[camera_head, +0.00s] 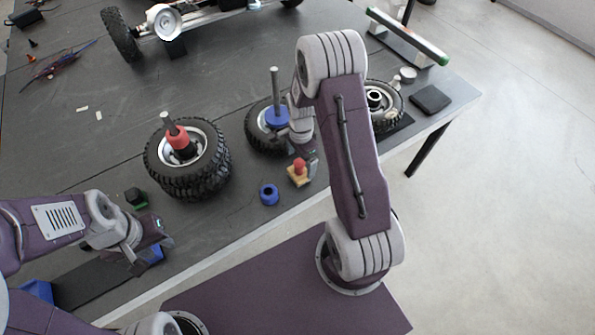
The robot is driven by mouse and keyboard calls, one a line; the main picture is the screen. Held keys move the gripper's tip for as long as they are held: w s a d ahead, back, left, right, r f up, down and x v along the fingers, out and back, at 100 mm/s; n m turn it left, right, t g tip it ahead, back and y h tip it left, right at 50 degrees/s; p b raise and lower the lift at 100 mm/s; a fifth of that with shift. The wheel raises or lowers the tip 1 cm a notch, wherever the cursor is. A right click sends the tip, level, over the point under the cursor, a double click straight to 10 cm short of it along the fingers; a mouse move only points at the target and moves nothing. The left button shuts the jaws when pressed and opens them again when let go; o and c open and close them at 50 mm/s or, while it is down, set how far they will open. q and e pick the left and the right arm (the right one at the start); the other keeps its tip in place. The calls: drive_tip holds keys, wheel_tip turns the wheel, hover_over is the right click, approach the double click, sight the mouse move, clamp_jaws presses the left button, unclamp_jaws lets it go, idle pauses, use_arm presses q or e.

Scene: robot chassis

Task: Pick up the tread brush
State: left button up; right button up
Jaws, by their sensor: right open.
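A small tan block with a red knob on top, which looks like the tread brush (296,179), stands near the front edge of the table. My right gripper (307,158) reaches down from above and is just behind and right of the red knob, with its jaws open. Part of the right gripper is hard to make out against the dark table. My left gripper (160,243) is low at the left, over the front edge of the table, well away from the brush. I cannot tell whether its jaws are open or shut.
A blue ring (269,194) lies just left of the brush. Stacked tires (188,178) with a red-collared rod stand further left. A tire with a blue-collared rod (276,115) is behind. A wheel (393,110) and black pad (431,99) lie right. A chassis (165,20) sits behind.

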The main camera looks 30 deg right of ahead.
sight(299, 169)
drive_tip(key=shift+s+f, duration=0.15)
drive_tip(key=shift+f, duration=0.15)
drive_tip(key=f, duration=0.4)
drive_tip(key=shift+a+p, duration=0.25)
drive_tip(key=shift+p, duration=0.1)
drive_tip(key=shift+w+f, duration=0.2)
drive_tip(key=shift+f, duration=0.05)
drive_tip(key=shift+s+r, duration=0.1)
drive_tip(key=shift+s, duration=0.1)
drive_tip(key=c, duration=1.6)
drive_tip(key=r, duration=0.4)
drive_tip(key=shift+w+r, duration=0.1)
drive_tip(key=shift+w, duration=0.1)
drive_tip(key=s+d+r+b, duration=0.1)
drive_tip(key=s+d+r, duration=0.5)
drive_tip(key=d, duration=0.3)
drive_tip(key=shift+s+d+r, duration=0.3)
drive_tip(key=shift+s+r, duration=0.1)
drive_tip(key=shift+s, duration=0.1)
drive_tip(key=o, duration=0.9)
drive_tip(key=c, duration=0.6)
use_arm(q)
drive_tip(key=shift+s+d+f, duration=0.1)
drive_tip(key=shift+s+f, duration=0.15)
drive_tip(key=shift+s, duration=0.05)
